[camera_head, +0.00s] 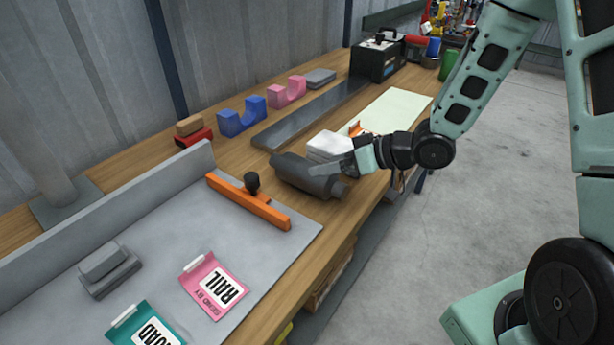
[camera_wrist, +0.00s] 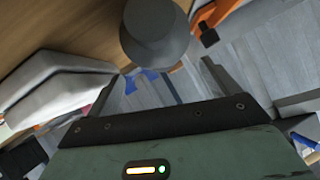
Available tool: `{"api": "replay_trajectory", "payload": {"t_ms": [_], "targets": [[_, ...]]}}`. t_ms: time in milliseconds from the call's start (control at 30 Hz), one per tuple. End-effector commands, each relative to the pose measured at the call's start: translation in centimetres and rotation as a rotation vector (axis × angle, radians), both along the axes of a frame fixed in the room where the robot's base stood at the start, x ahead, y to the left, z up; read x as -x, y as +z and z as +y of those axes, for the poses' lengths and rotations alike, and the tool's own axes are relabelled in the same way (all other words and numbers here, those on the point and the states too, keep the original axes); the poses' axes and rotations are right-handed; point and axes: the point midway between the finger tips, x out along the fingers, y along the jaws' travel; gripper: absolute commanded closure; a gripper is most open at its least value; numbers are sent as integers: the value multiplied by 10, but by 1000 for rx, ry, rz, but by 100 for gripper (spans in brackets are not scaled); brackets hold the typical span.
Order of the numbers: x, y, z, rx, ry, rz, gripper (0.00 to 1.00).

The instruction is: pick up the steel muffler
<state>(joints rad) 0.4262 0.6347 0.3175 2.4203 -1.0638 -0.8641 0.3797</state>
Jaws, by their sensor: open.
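The steel muffler (camera_head: 300,173) is a dark grey rounded cylinder with a narrower end pipe. It lies on its side on the wooden bench, beyond the near right corner of the grey metal plate. My gripper (camera_head: 324,170) comes in from the right, with its fingers at the muffler's right part. In the wrist view the muffler (camera_wrist: 155,38) shows its grey rounded end at the top centre. My gripper's two fingers (camera_wrist: 162,78) are spread apart there, on either side of the muffler's line. I cannot tell whether they touch it.
A white block (camera_head: 328,147) sits close behind the muffler. An orange bar with a black knob (camera_head: 248,202) lies on the grey plate (camera_head: 150,238) to the left. Blue (camera_head: 241,117) and pink (camera_head: 287,92) cradles stand farther back. The bench's front edge is near.

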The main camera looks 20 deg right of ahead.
Motion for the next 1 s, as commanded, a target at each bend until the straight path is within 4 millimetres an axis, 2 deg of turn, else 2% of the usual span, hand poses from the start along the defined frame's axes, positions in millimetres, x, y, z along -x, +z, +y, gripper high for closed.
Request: {"api": "replay_trajectory", "payload": {"t_ms": [300, 633, 800, 867, 1000], "targets": [[-23, -20, 30, 0, 2, 0, 12], [-28, -23, 34, 0, 0, 0, 12], [-28, -23, 34, 0, 0, 0, 60], [-28, -23, 34, 0, 0, 0, 74], [-28, -22, 34, -1, 0, -2, 75]]}}
